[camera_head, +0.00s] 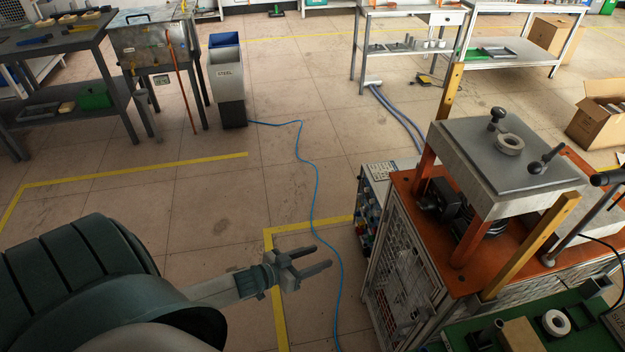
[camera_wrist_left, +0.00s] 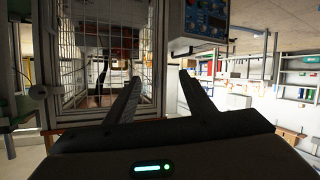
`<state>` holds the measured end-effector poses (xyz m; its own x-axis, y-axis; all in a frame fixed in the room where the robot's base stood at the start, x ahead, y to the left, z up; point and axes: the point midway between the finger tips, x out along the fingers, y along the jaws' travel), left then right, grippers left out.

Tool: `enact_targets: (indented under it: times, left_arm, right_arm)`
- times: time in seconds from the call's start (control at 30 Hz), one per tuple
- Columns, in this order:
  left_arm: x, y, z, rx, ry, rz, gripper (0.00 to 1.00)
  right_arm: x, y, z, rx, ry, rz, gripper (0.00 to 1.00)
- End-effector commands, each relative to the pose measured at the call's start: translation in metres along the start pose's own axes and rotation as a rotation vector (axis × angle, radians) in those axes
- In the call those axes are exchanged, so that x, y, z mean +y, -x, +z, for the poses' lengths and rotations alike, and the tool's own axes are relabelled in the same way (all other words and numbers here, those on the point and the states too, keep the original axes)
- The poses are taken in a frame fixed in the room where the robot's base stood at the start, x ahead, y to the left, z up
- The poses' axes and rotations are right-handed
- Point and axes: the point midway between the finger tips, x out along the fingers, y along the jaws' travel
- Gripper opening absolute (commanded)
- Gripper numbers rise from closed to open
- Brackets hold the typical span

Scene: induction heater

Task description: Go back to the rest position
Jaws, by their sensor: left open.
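My left gripper (camera_head: 308,262) reaches in from the lower left in the head view, over open floor, with its two fingers apart and nothing between them. In the left wrist view the fingers (camera_wrist_left: 158,95) also stand apart and empty. The induction heater (camera_head: 515,165) stands to the right of the gripper, apart from it, on an orange-topped cabinet with wire-mesh sides. A grey metal ring (camera_head: 510,144) lies on the heater's top plate between two black knobs. My right gripper does not show in the head view.
A green table (camera_head: 462,335) at the lower right bears a pale ring (camera_head: 555,322) and a brown block (camera_head: 521,335). A blue cable (camera_head: 316,228) runs along the floor beside the left gripper. A control panel (camera_wrist_left: 208,18) shows in the wrist view. Floor at the centre left is clear.

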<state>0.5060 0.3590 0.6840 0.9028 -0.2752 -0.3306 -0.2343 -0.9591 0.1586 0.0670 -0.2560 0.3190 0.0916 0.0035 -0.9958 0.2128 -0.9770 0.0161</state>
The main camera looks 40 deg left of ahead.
Motion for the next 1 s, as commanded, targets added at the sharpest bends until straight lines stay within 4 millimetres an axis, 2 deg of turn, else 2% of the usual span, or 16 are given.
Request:
enact_targets:
  times: [0.77, 0.87, 0.97, 1.0]
  left_arm:
    - [-0.002, 0.000, 0.007, -0.010, -0.001, -0.010, 0.49]
    - [-0.005, 0.001, 0.018, -0.028, -0.002, -0.025, 0.49]
    - [-0.010, 0.003, 0.041, -0.065, -0.007, -0.056, 0.49]
    - [-0.012, 0.005, 0.055, -0.088, -0.010, -0.073, 0.49]
  right_arm:
    - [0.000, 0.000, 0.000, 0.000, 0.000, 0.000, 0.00]
    - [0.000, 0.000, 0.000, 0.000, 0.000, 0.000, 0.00]
    - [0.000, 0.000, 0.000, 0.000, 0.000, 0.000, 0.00]
    - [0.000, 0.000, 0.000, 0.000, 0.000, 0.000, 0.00]
